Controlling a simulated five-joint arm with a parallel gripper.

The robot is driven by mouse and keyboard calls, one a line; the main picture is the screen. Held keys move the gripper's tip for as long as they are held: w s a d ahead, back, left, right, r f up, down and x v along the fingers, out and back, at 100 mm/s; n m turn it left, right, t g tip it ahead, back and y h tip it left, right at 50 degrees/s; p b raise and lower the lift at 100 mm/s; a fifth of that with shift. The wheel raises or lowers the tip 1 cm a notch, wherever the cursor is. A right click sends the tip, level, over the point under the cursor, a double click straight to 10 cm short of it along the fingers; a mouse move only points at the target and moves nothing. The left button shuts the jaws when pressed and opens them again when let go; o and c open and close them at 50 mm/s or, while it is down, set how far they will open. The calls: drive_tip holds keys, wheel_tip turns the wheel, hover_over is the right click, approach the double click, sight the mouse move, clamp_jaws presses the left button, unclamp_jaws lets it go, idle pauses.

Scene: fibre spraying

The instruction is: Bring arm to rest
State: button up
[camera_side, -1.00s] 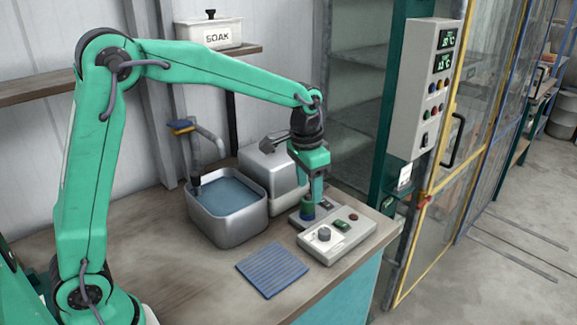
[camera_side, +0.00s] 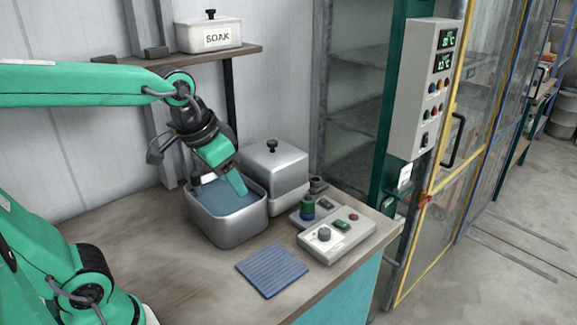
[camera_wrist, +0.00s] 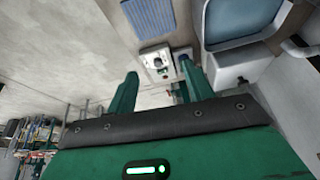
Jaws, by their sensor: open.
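My gripper (camera_side: 238,184) is tilted down to the right above the metal basin of water (camera_side: 232,236) in the side view. In the wrist view its two green fingers (camera_wrist: 158,88) stand apart with nothing held between them. My arm reaches in from the left, raised over the bench.
A control box (camera_side: 337,236) with a knob and buttons and a blue ribbed mat (camera_side: 272,270) lie on the bench. A lidded metal container (camera_side: 274,175) stands behind the basin. A SOAK box (camera_side: 209,36) sits on the shelf. The bench's front left is clear.

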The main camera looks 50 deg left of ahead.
drive_tip(key=s+f+t, duration=0.1)
drive_tip(key=s, duration=0.5)
drive_tip(key=shift+s+a+f+n, duration=0.15)
drive_tip(key=shift+a+f+n, duration=0.15)
drive_tip(key=shift+a+n, duration=0.1)
